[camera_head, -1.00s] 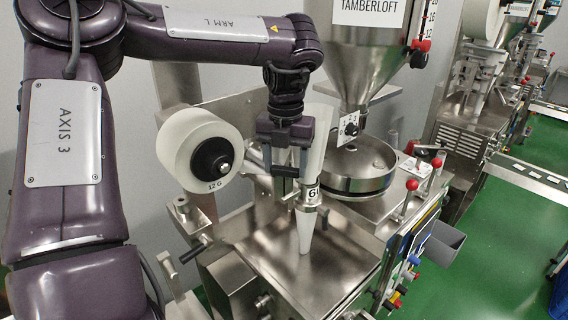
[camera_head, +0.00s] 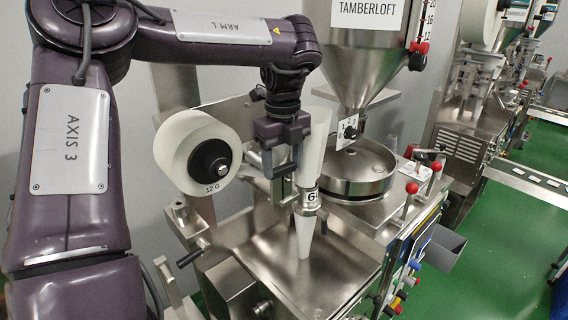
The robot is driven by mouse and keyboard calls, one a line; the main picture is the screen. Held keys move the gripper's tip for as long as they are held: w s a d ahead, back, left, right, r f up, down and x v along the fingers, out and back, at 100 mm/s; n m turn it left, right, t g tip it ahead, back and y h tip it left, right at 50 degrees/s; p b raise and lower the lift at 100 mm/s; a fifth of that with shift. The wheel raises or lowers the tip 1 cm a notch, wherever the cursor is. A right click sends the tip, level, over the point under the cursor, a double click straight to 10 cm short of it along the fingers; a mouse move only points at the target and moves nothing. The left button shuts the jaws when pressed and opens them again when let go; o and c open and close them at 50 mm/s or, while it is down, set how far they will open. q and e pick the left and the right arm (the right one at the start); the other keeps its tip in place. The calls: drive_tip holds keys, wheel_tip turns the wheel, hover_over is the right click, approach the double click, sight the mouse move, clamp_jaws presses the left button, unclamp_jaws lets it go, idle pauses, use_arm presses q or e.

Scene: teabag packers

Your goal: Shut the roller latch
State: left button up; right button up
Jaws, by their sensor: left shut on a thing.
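My left gripper (camera_head: 282,168) points down beside the white forming tube (camera_head: 304,235) with the "6" label. Its fingers are shut on a small metal part at the rollers, which I take to be the roller latch; the fingers hide most of it, so its exact position cannot be told. My right gripper is not in view.
A white film roll (camera_head: 190,135) marked "12 G" stands left of the gripper. A steel hopper (camera_head: 365,55) and round dosing bowl (camera_head: 350,170) stand to the right. A black-handled lever (camera_head: 192,257) juts out at front left. Red-knobbed levers (camera_head: 411,189) stand at right.

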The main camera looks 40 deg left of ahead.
sight(281, 165)
use_arm(q)
drive_tip(key=shift+a+f+n, duration=0.1)
drive_tip(key=shift+n, duration=0.4)
idle(0.3)
drive_tip(key=o, duration=1)
drive_tip(key=shift+a, duration=0.15)
wheel_tip(281, 165, up, 3)
drive_tip(key=shift+w+f+b, duration=0.1)
drive_tip(key=shift+f+b, duration=0.05)
drive_tip(key=shift+b, duration=0.35)
wheel_tip(281, 165, up, 5)
drive_tip(key=shift+r+p, duration=0.1)
drive_tip(key=shift+p, duration=1.1)
